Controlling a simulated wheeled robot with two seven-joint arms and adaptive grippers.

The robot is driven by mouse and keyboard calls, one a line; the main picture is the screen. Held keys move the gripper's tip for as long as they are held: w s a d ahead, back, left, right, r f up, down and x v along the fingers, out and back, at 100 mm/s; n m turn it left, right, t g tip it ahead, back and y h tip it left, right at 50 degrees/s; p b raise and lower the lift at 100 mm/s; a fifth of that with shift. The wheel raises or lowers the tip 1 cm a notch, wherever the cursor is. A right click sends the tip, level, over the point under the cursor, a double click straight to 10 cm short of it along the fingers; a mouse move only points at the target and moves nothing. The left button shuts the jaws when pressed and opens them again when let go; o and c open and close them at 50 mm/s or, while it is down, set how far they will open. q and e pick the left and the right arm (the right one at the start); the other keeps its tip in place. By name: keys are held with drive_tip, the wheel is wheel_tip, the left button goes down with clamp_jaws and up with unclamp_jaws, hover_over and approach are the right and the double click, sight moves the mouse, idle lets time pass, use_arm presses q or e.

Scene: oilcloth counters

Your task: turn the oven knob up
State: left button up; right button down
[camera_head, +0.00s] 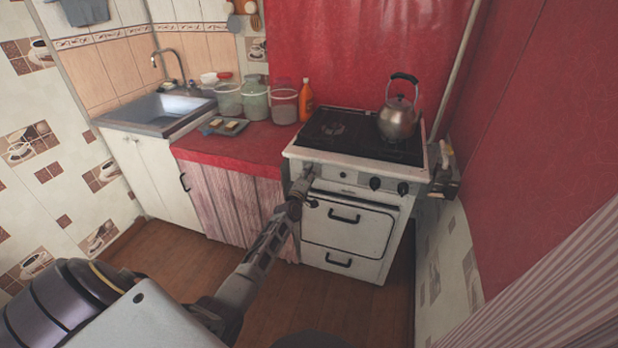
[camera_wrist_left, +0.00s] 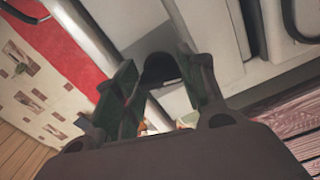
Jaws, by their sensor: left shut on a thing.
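The white oven (camera_head: 346,243) stands against the red wall, with a row of dark knobs along its front panel. My left gripper (camera_head: 308,172) is at the left end of that panel, in front of the oven. In the left wrist view, its green-padded fingers (camera_wrist_left: 160,72) are on either side of a dark round knob (camera_wrist_left: 158,65), shut on it. In the head view this knob is mostly hidden by my gripper. The knob's angle and markings cannot be read. My right gripper is not in view.
A steel kettle (camera_head: 398,119) stands on the black stovetop. Below the panel are the oven door handle (camera_head: 343,217) and a lower handle (camera_head: 338,262). A red-covered counter (camera_head: 232,146) with several jars and an orange bottle (camera_head: 306,98) is to the left. The wooden floor in front is clear.

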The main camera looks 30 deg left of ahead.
use_arm(q)
drive_tip(key=n, duration=0.3)
drive_tip(key=shift+f+b, duration=0.1)
drive_tip(key=shift+b, duration=0.25)
drive_tip(key=o, duration=1)
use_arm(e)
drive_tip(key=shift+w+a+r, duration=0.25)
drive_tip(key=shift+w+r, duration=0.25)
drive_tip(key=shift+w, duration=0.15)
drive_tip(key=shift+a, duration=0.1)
use_arm(q)
drive_tip(key=v, duration=1.2)
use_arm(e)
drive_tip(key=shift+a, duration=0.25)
